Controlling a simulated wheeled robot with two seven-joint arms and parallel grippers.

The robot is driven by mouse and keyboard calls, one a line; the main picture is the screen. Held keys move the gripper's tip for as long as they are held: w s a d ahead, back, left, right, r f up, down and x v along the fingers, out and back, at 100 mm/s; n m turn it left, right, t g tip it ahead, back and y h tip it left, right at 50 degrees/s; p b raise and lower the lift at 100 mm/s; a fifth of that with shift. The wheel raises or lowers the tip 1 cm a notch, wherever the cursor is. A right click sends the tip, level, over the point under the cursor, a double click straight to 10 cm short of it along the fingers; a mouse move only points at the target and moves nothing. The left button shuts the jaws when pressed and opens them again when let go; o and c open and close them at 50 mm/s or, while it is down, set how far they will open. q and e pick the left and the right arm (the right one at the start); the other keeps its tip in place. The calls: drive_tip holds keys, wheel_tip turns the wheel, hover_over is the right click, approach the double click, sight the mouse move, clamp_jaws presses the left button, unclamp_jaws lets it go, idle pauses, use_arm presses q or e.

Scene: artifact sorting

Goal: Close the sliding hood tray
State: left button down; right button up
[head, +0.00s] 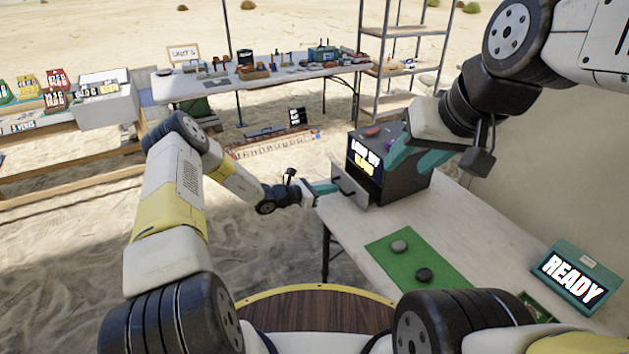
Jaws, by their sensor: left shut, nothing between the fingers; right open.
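The hood (407,183) is a dark grey box with a lit yellow and white sign, standing at the far left part of the white table. Its sliding tray (351,190) is pulled out at the front left side, with a pale front panel and a dark handle. My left gripper (330,188) has teal fingers and is shut and empty, with its tips at or very near the tray front; I cannot tell whether they touch. My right gripper (418,158) is open by the hood's right side and top, and its fingers partly hide the hood. A purple item shows at the hood's top.
A teal READY display (572,277) stands at the right. A cluttered table (200,90) and metal shelves (405,33) stand behind.

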sight(347, 182)
use_arm(q)
drive_tip(key=x, duration=0.2)
drive_tip(key=r+x, duration=0.1)
drive_tip(key=x, duration=0.2)
drive_tip(key=shift+w+d, duration=0.15)
drive_tip(key=shift+d, duration=0.15)
drive_tip(key=shift+w+d+r, duration=0.1)
drive_tip(key=shift+d, duration=0.1)
drive_tip(key=shift+r, duration=0.1)
